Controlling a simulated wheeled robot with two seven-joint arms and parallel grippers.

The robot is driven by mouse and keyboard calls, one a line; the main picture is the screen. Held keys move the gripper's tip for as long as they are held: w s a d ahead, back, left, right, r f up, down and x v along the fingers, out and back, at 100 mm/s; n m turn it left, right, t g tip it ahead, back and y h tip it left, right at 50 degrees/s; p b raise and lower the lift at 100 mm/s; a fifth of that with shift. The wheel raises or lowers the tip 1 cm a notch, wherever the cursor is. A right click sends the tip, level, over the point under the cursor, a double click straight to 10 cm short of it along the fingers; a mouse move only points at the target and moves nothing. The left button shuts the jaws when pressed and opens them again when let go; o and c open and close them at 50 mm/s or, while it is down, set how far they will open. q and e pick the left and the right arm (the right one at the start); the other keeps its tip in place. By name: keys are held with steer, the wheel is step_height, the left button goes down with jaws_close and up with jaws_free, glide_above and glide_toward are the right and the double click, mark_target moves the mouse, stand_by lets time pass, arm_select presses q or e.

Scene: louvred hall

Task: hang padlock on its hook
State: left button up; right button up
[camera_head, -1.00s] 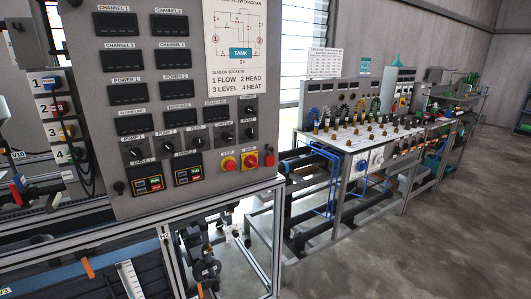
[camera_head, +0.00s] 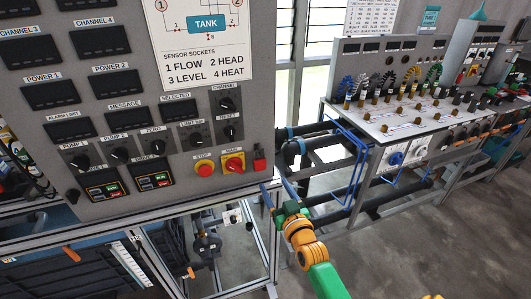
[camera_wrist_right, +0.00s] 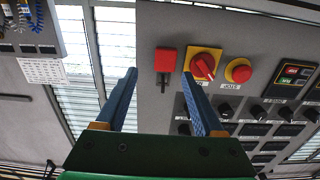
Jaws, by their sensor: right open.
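The red padlock (camera_head: 259,160) is on the right edge of the grey panel, beside the red rotary main switch (camera_head: 233,163). A dark piece shows above its red body; I cannot tell shackle from hook. In the right wrist view, which is upside down, the padlock (camera_wrist_right: 166,60) shows between the finger lines, with the dark piece (camera_wrist_right: 164,80) below it in the picture. My right gripper (camera_head: 278,191) is open and empty, below and right of the padlock, apart from it. Its blue fingers (camera_wrist_right: 159,74) point toward the panel. My left gripper is out of view.
A red stop button (camera_head: 204,168) on a yellow ring sits left of the main switch. Black knobs and displays fill the panel. A metal frame stands below. A bench (camera_head: 400,122) with brass fittings and blue tubing stands at the right. The floor in front of it is clear.

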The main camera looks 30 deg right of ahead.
mark_target(261, 166)
steer(key=w+b, duration=0.2)
steer(key=w, duration=0.1)
steer(key=w+b, duration=0.1)
steer(key=b, duration=0.1)
steer(key=shift+w+a+r, duration=0.1)
steer(key=shift+w+a, duration=0.1)
steer(key=shift+a, duration=0.1)
steer(key=b+x, duration=0.1)
steer(key=x, duration=0.1)
steer(key=b+x, duration=0.1)
steer(key=x, duration=0.1)
steer(key=shift+w+d+b, duration=0.1)
steer(key=shift+d+b, duration=0.25)
steer(key=shift+w, duration=0.45)
steer(key=shift+r, duration=0.2)
jaws_close()
stand_by(0.3)
